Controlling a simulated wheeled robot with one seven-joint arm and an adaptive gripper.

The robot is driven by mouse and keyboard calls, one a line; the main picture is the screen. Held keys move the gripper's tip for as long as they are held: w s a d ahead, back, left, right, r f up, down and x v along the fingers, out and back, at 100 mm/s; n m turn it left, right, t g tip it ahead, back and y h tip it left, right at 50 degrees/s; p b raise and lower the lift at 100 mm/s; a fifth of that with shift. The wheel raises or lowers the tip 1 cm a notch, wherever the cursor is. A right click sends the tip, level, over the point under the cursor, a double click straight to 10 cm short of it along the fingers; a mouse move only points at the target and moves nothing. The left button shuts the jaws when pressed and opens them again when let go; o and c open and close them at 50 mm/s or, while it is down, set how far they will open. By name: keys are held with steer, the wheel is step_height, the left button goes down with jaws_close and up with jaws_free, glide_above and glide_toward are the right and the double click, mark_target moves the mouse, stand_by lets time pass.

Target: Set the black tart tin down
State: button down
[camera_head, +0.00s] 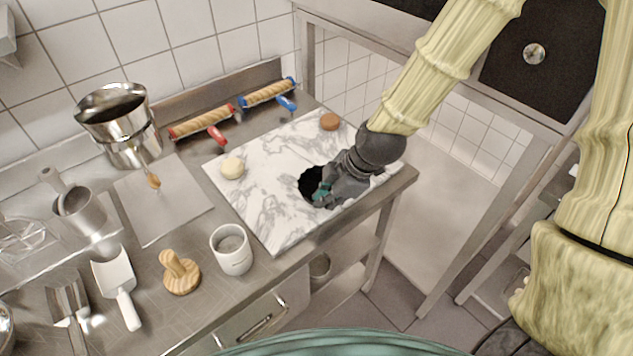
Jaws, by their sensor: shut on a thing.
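The black tart tin (307,183) is a small dark round shape over the marble board (255,215), near the board's front right part. My gripper (322,192) reaches in from the upper right and is shut on the tin. The wrist and fingers hide the tin's right side. I cannot tell whether the tin touches the board or hangs just above it.
A pale dough ball (232,167) and a brown disc (329,121) sit on the board. A white cup (231,249) and wooden press (180,272) stand front left.

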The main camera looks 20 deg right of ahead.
mark_target(319, 177)
steer(key=w+p, duration=0.1)
steer(key=w, duration=0.2)
steer(key=w+p, duration=0.1)
steer(key=w, duration=0.2)
steer(key=w+d+p, duration=0.1)
steer(key=w, duration=0.2)
steer(key=shift+w+d+f, duration=0.1)
steer(key=shift+w+f, duration=0.15)
steer(key=shift+f, duration=0.1)
steer(key=shift+w+f+p, duration=0.1)
steer(key=shift+f+p, duration=0.85)
steer(key=shift+f, duration=0.9)
steer(key=shift+f, duration=0.15)
steer(key=c, duration=1.6)
jaws_free()
steer(key=shift+r, duration=0.25)
steer(key=shift+b+v, duration=1.4)
steer(key=shift+v, duration=4.5)
